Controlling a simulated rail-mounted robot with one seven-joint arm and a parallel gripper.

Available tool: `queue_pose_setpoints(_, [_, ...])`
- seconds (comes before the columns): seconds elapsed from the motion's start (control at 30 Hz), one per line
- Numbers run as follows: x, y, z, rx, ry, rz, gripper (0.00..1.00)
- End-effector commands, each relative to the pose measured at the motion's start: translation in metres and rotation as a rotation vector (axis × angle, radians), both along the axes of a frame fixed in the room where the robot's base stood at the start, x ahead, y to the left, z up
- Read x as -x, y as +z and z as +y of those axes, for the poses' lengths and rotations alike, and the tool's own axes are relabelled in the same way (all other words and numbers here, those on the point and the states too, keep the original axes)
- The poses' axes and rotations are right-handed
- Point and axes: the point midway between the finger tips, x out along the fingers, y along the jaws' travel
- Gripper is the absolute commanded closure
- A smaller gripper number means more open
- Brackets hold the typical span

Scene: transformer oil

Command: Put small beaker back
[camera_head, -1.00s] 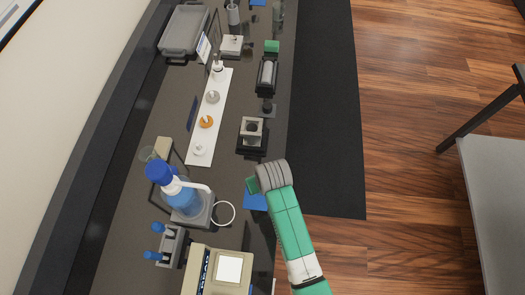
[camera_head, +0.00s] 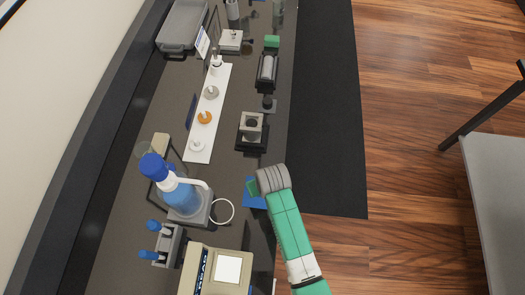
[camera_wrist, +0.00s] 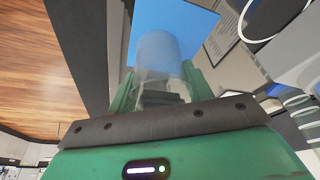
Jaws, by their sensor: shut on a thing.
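A small clear beaker (camera_wrist: 158,52) stands between the green fingers of my gripper (camera_wrist: 157,88) in the wrist view. My gripper is shut on it. A blue mat (camera_wrist: 192,28) lies behind the beaker in that view. In the head view my gripper (camera_head: 252,187) is over the blue mat (camera_head: 256,202) at the right edge of the dark bench. The beaker cannot be made out there. I cannot tell whether its base touches the mat.
A blue-topped wash bottle (camera_head: 178,192) stands left of the mat, with a white ring (camera_head: 222,212) between them. A beige instrument (camera_head: 218,273) is nearer. A metal block holder (camera_head: 251,128) stands beyond. Wooden floor lies right of the bench.

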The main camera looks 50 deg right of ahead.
Motion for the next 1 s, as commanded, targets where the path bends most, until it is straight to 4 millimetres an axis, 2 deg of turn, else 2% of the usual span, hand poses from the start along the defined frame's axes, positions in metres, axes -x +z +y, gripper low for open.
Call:
queue_pose_setpoints(0.27, [-0.0002,-0.004,-0.0001,0.0,0.0,0.0,0.77])
queue_pose_setpoints(0.3, [-0.0002,-0.0038,-0.0001,0.0,0.0,-0.001,0.46])
queue_pose_setpoints(0.4, [-0.0002,-0.0035,-0.0001,0.0,0.0,-0.001,0.26])
queue_pose_setpoints(0.6, [-0.0001,-0.0036,0.0,0.0,0.0,0.0,0.24])
queue_pose_setpoints(0.63, [0.0001,-0.0039,0.0001,0.0,0.0,0.001,0.22])
queue_pose_setpoints(0.7, [0.0001,-0.0039,0.0001,0.0,0.0,0.001,0.1])
queue_pose_setpoints(1.0, [0.0008,0.0,0.0004,0.0,0.0,-0.001,0.1])
